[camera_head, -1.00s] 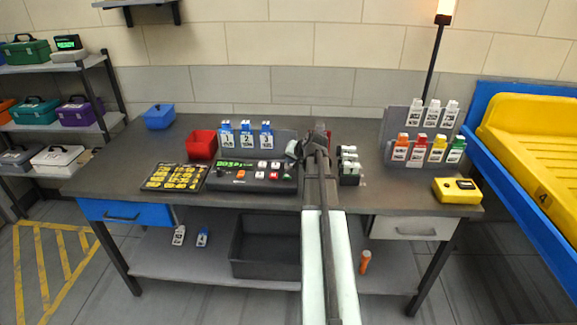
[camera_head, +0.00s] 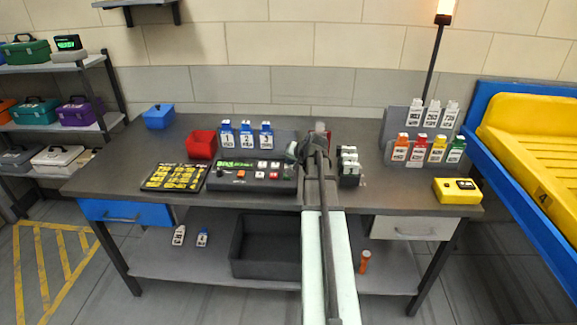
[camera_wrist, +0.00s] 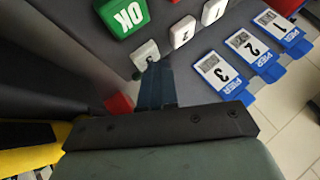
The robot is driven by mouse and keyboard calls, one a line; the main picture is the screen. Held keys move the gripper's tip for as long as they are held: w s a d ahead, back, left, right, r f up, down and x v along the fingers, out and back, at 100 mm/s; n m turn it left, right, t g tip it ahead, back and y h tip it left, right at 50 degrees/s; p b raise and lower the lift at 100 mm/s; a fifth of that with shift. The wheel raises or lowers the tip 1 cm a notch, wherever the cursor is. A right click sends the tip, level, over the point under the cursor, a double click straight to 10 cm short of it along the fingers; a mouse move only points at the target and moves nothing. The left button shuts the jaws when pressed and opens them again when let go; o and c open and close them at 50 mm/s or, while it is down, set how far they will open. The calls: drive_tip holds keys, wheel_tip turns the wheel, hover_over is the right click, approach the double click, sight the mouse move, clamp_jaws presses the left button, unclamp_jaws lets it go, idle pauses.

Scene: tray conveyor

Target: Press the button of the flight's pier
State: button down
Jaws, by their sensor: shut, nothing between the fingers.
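The console (camera_head: 225,187) with a lit green display (camera_head: 237,164) stands on the bench; its text is too small to read. In the wrist view I see white buttons 1 (camera_wrist: 213,12), 2 (camera_wrist: 183,31) and 3 (camera_wrist: 145,52), and a green OK button (camera_wrist: 124,15). Blue-and-white pier tags 1 (camera_wrist: 279,27), 2 (camera_wrist: 251,48) and 3 (camera_wrist: 220,72) stand behind the console. My gripper (camera_wrist: 155,72) is shut and empty, its tips right at button 3; whether they touch it I cannot tell. In the head view my gripper (camera_head: 292,152) partly covers the console's right end.
A yellow-keyed pad (camera_head: 174,178) lies left of the console, and a red bin (camera_head: 202,144) stands behind it. A tag rack (camera_head: 347,166) is close right of my arm. Coloured bottles (camera_head: 400,148) and a yellow device (camera_head: 457,190) stand farther right.

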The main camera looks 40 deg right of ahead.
drive_tip(key=shift+r, duration=0.8)
drive_tip(key=shift+r, duration=2.5)
